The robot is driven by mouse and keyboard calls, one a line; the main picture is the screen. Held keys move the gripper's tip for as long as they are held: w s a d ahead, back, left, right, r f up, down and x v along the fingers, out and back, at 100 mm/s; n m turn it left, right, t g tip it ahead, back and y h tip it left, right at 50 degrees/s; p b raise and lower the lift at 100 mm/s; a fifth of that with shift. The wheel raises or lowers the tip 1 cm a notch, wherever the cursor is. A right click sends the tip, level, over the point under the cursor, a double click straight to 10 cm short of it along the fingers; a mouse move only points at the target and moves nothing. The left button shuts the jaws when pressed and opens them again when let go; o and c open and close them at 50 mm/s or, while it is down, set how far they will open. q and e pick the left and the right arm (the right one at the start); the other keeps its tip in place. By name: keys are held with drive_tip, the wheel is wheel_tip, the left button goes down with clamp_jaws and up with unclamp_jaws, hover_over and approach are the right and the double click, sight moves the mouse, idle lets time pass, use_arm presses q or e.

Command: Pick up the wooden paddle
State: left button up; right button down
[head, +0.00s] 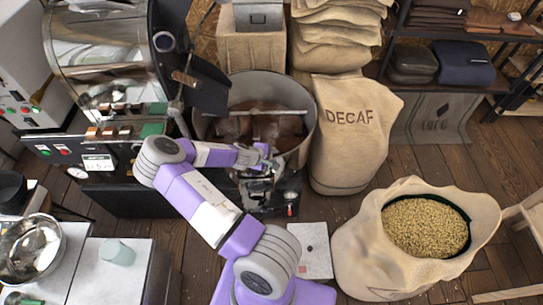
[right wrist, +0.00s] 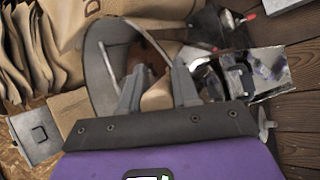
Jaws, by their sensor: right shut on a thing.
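My right gripper (head: 264,160) is over the near rim of the round cooling tray (head: 308,100), which has dark brown contents. In the right wrist view my right gripper (right wrist: 158,74) has a tan wooden piece between its two grey fingers. This piece is the visible part of the wooden paddle (right wrist: 157,95). The gripper is shut on it. The rest of the paddle is hidden by the fingers and gripper body, and I cannot make it out in the head view. My left gripper is not in view.
The roaster drum (head: 100,45) stands at the back left. A DECAF sack (head: 350,145) stands right of the cooling tray. An open sack (head: 365,245) of pale beans is at the front right. A metal bowl (head: 32,248) and a greenish cup (head: 117,252) are at the left.

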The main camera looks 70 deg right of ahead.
wheel_tip(320, 180, up, 17)
drive_tip(key=p, duration=0.4)
drive_tip(key=shift+r, duration=0.2)
